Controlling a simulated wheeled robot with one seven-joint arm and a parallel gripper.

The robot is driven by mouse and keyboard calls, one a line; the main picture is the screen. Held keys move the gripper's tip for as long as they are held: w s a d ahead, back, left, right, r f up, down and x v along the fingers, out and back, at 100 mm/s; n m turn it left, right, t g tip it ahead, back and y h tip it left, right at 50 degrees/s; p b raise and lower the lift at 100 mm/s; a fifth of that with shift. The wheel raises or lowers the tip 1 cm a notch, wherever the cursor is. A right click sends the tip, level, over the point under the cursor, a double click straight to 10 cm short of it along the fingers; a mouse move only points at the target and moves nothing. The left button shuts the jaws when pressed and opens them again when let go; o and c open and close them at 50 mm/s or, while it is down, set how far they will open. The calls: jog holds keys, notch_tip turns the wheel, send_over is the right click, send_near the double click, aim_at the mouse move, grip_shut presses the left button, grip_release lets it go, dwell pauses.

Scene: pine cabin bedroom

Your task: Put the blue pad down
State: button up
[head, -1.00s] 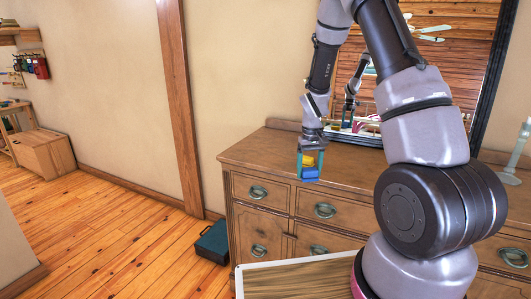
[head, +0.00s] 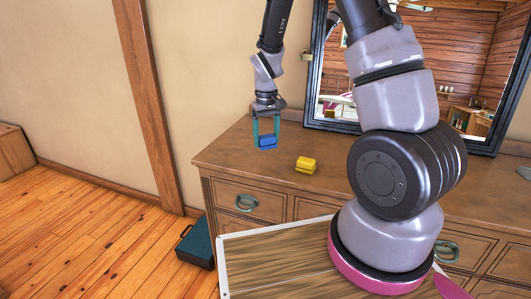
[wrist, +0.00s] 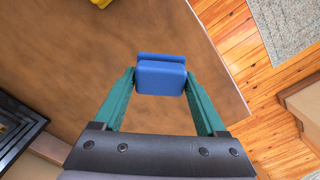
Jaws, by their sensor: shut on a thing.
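The blue pad (head: 267,142) is a small block held between the teal fingers of my gripper (head: 266,134). In the wrist view the pad (wrist: 161,75) sits between the two fingertips, with the brown top of the dresser (wrist: 60,70) below it. In the head view my gripper points down over the left end of the dresser top (head: 235,155). I cannot tell whether the pad touches the wood or hangs just above it.
A yellow block (head: 305,165) lies on the dresser to the right of the pad. A dark-framed mirror (head: 316,60) stands behind. The dresser's left edge is close to my gripper. A teal case (head: 197,244) is on the floor beside the dresser.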

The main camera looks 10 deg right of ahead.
aim_at(266, 161)
jog(key=shift+f, duration=2.8)
jog(key=shift+f, duration=0.15)
jog(key=o, duration=1.1)
jog(key=shift+o, duration=0.2)
